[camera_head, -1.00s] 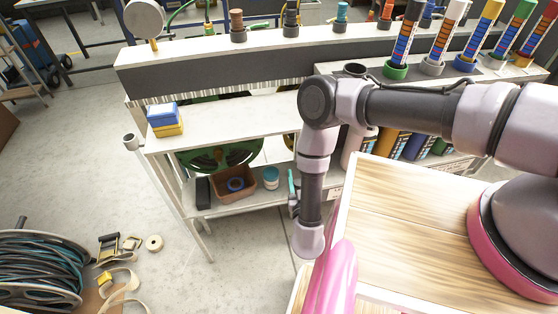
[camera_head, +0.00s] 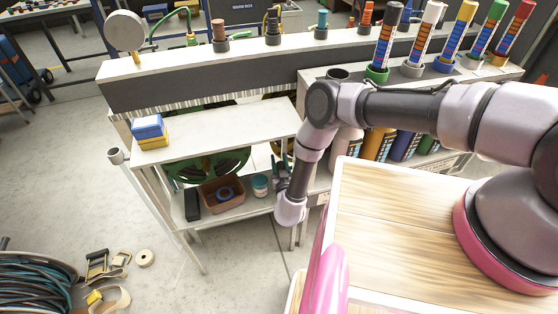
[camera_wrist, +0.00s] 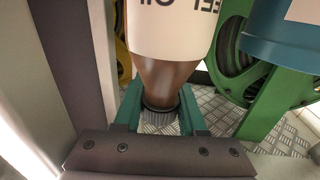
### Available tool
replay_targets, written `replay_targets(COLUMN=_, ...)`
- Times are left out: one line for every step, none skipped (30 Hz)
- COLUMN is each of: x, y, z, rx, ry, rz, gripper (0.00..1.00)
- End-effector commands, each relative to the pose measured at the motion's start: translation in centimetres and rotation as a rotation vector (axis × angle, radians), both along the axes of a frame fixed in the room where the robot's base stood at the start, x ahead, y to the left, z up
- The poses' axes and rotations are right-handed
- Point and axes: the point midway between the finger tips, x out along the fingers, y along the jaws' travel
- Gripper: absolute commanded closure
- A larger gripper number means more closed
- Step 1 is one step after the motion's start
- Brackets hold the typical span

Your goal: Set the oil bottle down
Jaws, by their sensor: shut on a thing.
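The oil bottle (camera_wrist: 172,28) shows in the wrist view, brown with a white label that ends in "OIL", the lettering inverted in the picture. My gripper (camera_wrist: 162,95) is shut on the bottle's narrow neck, beside its dark ribbed cap (camera_wrist: 160,115), with a teal finger on each side. In the head view my gripper (camera_head: 281,170) is at the right end of the low shelf unit, just right of the blue-and-white tub (camera_head: 261,187). The bottle cannot be made out there. I cannot tell whether its base touches a surface.
The lower shelf (camera_head: 240,211) holds a brown bin (camera_head: 221,194) and a black box (camera_head: 192,205). The upper board (camera_head: 225,125) carries blue and yellow boxes (camera_head: 149,132) at its left end. A green reel (camera_head: 180,168) stands behind. In the wrist view a blue container (camera_wrist: 280,45) is close right of the bottle.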

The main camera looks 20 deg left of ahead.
Motion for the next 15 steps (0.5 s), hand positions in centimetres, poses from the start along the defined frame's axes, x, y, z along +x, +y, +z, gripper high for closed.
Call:
replay_targets(x=0.02, y=0.02, z=-0.03, rx=0.001, ry=-0.001, rz=0.000, gripper=1.00)
replay_targets(x=0.02, y=0.02, z=-0.02, rx=0.001, ry=-0.001, rz=0.000, gripper=1.00)
replay_targets(x=0.02, y=0.02, z=-0.01, rx=0.001, ry=0.000, rz=-0.001, gripper=1.00)
replay_targets(x=0.02, y=0.01, z=0.00, rx=0.001, ry=0.000, rz=0.000, gripper=1.00)
replay_targets(x=0.01, y=0.02, z=0.00, rx=0.001, ry=0.000, rz=0.000, gripper=1.00)
replay_targets(x=0.01, y=0.02, z=-0.01, rx=0.001, ry=0.000, rz=0.000, gripper=1.00)
replay_targets(x=0.01, y=-0.01, z=-0.04, rx=0.001, ry=0.000, rz=-0.001, gripper=1.00)
replay_targets(x=0.01, y=-0.02, z=-0.12, rx=0.001, ry=0.000, rz=-0.001, gripper=1.00)
replay_targets(x=0.01, y=-0.04, z=-0.26, rx=0.001, ry=0.000, rz=-0.001, gripper=1.00)
replay_targets(x=-0.02, y=0.00, z=-0.27, rx=0.001, ry=0.001, rz=0.000, gripper=0.52)
replay_targets(x=-0.04, y=0.01, z=-0.25, rx=0.001, ry=0.001, rz=0.000, gripper=0.41)
replay_targets(x=-0.04, y=0.01, z=-0.24, rx=0.000, ry=0.001, rz=0.001, gripper=0.30)
replay_targets(x=-0.04, y=0.01, z=-0.24, rx=0.000, ry=0.000, rz=0.001, gripper=0.30)
replay_targets(x=-0.04, y=0.02, z=-0.23, rx=0.000, ry=0.000, rz=0.001, gripper=0.30)
replay_targets(x=-0.04, y=0.02, z=-0.23, rx=0.000, ry=0.000, rz=0.001, gripper=0.30)
